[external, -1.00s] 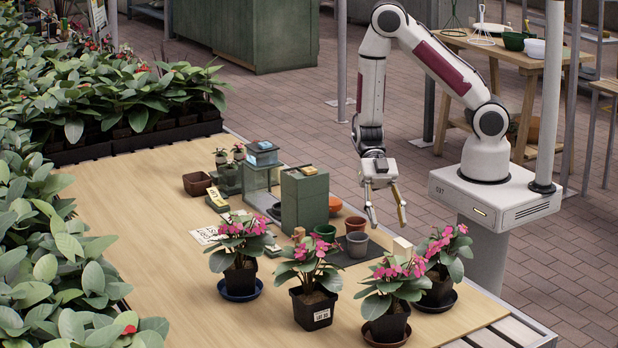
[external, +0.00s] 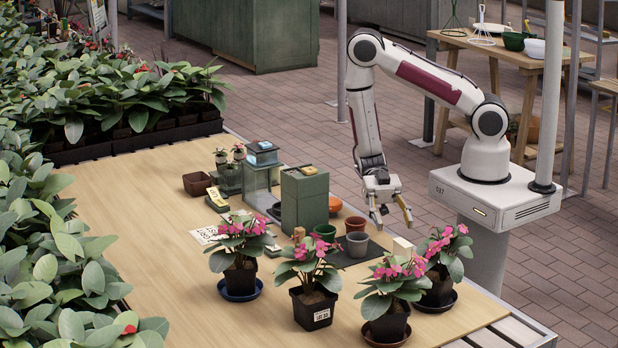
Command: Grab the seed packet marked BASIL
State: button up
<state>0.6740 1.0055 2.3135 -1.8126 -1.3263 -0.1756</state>
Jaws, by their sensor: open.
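No lettering reading BASIL can be made out at this size. A small dark packet-like item with a yellow patch (external: 216,201) lies on the table left of the green box (external: 304,205). Another small yellowish item (external: 308,170) lies on top of that box. I cannot tell whether either is the seed packet. My gripper (external: 392,213) is open and empty, pointing down above the table's right side. It is to the right of the box and the small pots, apart from both items.
Several pink-flowered potted plants (external: 316,278) stand along the front. The table's left part (external: 130,220) is clear.

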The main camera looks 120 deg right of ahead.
aim_at(401, 239)
jog(key=shift+a, duration=0.15)
jog(key=shift+x, duration=1.2)
jog(key=shift+f, duration=0.1)
jog(key=shift+f+x, duration=0.2)
jog(key=shift+x, duration=2.35)
jog(key=shift+s, duration=0.15)
jog(key=c, duration=1.2)
